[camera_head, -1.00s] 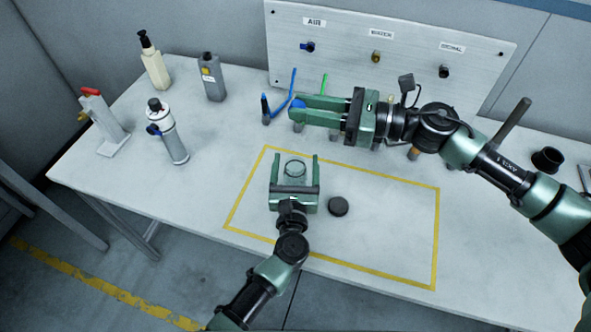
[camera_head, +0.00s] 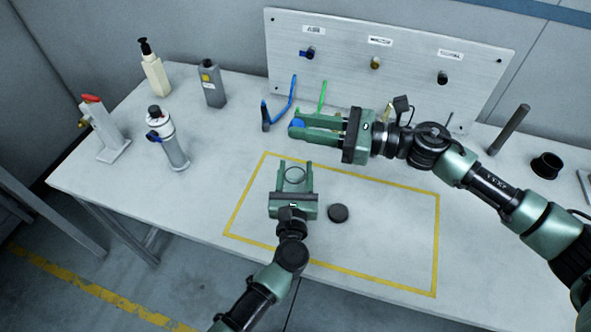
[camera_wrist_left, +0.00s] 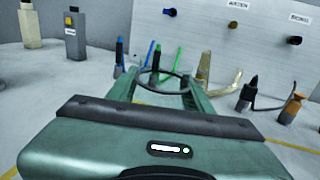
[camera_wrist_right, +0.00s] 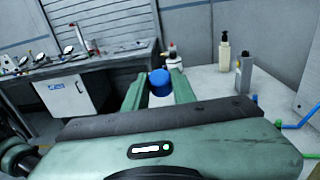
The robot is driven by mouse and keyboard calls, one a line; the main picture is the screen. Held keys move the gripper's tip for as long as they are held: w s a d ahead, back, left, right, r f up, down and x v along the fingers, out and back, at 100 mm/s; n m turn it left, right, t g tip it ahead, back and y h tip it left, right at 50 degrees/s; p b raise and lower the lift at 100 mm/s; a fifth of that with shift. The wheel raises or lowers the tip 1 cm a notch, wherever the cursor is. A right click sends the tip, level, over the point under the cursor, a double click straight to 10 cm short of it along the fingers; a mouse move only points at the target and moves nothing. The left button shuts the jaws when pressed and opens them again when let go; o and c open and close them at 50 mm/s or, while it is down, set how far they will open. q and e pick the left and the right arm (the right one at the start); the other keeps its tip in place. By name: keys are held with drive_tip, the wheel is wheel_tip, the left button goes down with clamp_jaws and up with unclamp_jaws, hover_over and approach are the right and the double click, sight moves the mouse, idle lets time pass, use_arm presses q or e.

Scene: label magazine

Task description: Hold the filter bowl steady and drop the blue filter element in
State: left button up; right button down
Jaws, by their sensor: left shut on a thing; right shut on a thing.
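The filter bowl (camera_head: 295,175) is a clear round cup inside the yellow outline on the table. My left gripper (camera_head: 295,170) is shut on it, one finger on each side; its open rim (camera_wrist_left: 164,77) shows between the fingers in the left wrist view. The blue filter element (camera_head: 298,123) is between the fingertips of my right gripper (camera_head: 297,127), which is shut on it above the table, behind the bowl in the picture. Its blue top (camera_wrist_right: 159,82) shows in the right wrist view, with a pale part below it.
A black round cap (camera_head: 338,213) lies right of the bowl. A metal panel (camera_head: 400,70) with fittings rises at the back. The right of the outlined area is clear.

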drive_tip(key=shift+f, duration=5.05)
drive_tip(key=c, duration=1.1)
unclamp_jaws()
drive_tip(key=v, duration=1.2)
